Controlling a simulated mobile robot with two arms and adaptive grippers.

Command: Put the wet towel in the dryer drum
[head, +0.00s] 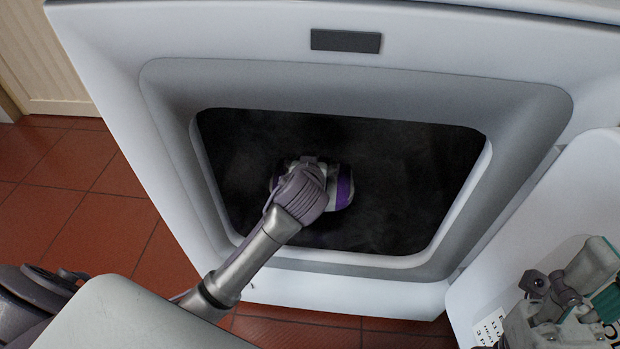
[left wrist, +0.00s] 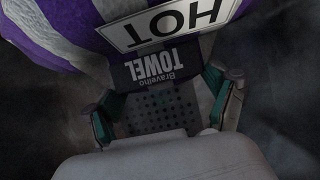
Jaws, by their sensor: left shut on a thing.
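The towel, purple and white, shows in the head view (head: 344,188) inside the dark dryer drum (head: 425,190), mostly hidden behind my left wrist. In the left wrist view the towel (left wrist: 140,40) carries a "HOT" label and a dark tag reading "TOWEL". My left gripper (left wrist: 160,100) has its teal fingers on either side of the towel's tag end and is shut on it. The left arm reaches in through the dryer opening. My right gripper (head: 570,290) is at the lower right, in front of the door; its jaw state is unclear.
The white dryer (head: 230,35) has a wide grey opening rim (head: 350,80). Its white door (head: 560,200) stands open at the right. The tiled floor (head: 80,200) is bare at the left. Dark free room surrounds the towel inside the drum.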

